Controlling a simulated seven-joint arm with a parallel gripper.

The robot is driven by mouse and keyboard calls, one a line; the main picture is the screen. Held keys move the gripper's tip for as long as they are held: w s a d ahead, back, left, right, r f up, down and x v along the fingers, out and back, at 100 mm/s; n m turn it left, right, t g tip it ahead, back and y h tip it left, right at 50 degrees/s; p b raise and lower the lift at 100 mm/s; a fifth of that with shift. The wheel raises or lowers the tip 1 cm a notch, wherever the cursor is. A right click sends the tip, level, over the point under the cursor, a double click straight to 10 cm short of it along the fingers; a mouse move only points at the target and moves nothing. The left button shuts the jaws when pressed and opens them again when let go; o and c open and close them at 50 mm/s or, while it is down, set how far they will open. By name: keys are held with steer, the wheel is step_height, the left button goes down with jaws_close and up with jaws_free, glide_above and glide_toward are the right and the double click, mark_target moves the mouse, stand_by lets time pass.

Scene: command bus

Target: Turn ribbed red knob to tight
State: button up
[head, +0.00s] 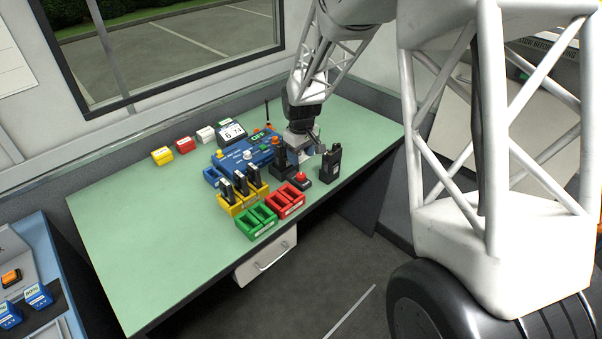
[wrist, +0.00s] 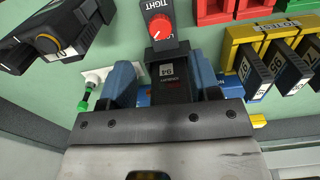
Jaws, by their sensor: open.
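The red knob (head: 303,176) sits on a small dark base near the table's front edge. In the wrist view the red knob (wrist: 160,27) carries a white pointer line; "TIGHT" is printed on the base above it and a partly hidden word starting with L below. Its ribbing is too small to make out. My gripper (head: 301,157) is open just behind the knob in the head view. In the wrist view my gripper (wrist: 163,72) has its blue fingers either side of a black numbered block (wrist: 168,62), with the knob beyond the fingertips. I cannot tell whether a finger touches the block.
A black handheld radio (head: 331,162) stands close to the right of the knob. Red trays (head: 291,207), green trays (head: 255,219) and yellow holders (head: 233,208) with black blocks crowd the left. A blue console (head: 232,159) is behind. The table's left part (head: 140,240) is clear.

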mark_target(301, 175)
steer(key=shift+f, duration=0.1)
steer(key=shift+f, duration=3.8)
steer(key=shift+c, duration=0.3)
steer(key=c, duration=0.9)
steer(key=shift+o, duration=0.2)
